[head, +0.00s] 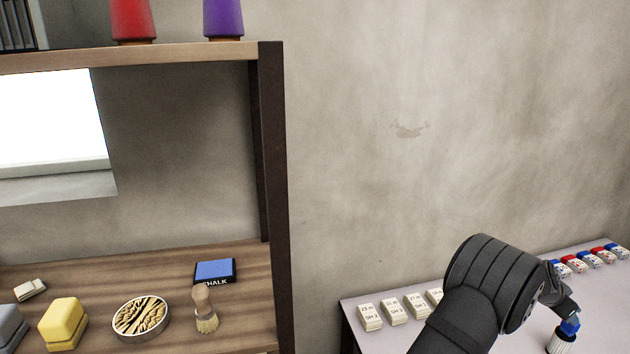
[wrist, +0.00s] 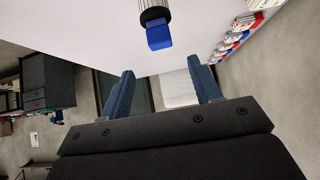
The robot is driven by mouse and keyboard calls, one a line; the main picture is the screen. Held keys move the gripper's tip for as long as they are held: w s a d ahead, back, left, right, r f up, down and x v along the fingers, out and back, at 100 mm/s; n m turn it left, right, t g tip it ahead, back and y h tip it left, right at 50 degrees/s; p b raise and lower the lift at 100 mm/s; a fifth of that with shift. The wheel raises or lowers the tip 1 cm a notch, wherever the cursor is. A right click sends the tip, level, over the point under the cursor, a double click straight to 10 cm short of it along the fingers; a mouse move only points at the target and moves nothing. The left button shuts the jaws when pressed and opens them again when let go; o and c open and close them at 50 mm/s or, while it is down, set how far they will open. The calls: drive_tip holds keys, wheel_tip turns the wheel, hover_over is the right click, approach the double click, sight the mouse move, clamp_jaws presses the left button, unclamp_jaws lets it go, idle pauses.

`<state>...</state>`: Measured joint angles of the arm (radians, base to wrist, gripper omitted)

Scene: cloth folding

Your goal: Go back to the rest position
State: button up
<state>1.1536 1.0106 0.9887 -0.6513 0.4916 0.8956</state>
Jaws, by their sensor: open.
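My gripper (wrist: 163,84) shows in the wrist view with its two blue fingers spread wide and nothing between them. In the head view my dark arm reaches over the pale table (head: 625,320) at the lower right, and the fingers are hard to make out there. A ribbed whitish piece with a blue end (wrist: 157,32) is ahead of the fingers in the wrist view, apart from them. It appears below the end of my arm in the head view (head: 561,344). No cloth is visible in either view.
Cream labelled stacks (head: 395,311) stand on the table left of my arm. Red, blue and white small items (head: 580,263) line its far edge. A wooden shelf (head: 240,335) at left holds a brush (head: 205,310), a pin dish (head: 140,317) and a chalk box (head: 214,271).

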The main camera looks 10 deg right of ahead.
drive_tip(key=x, duration=1.2)
drive_tip(key=shift+f, duration=0.15)
drive_tip(key=shift+v, duration=0.95)
drive_tip(key=v, duration=1)
drive_tip(key=x, duration=1.2)
drive_tip(key=r, duration=0.2)
drive_tip(key=s+r, duration=0.1)
drive_tip(key=r, duration=0.2)
drive_tip(key=shift+a, duration=0.1)
drive_tip(key=s+a+r, duration=0.2)
drive_tip(key=s+r, duration=0.5)
drive_tip(key=s, duration=0.4)
drive_tip(key=s+a+f+m+g, duration=0.1)
drive_tip(key=a+f, duration=0.8)
drive_tip(key=a, duration=0.3)
drive_tip(key=shift+s+f+m, duration=0.25)
drive_tip(key=shift+f+m, duration=0.15)
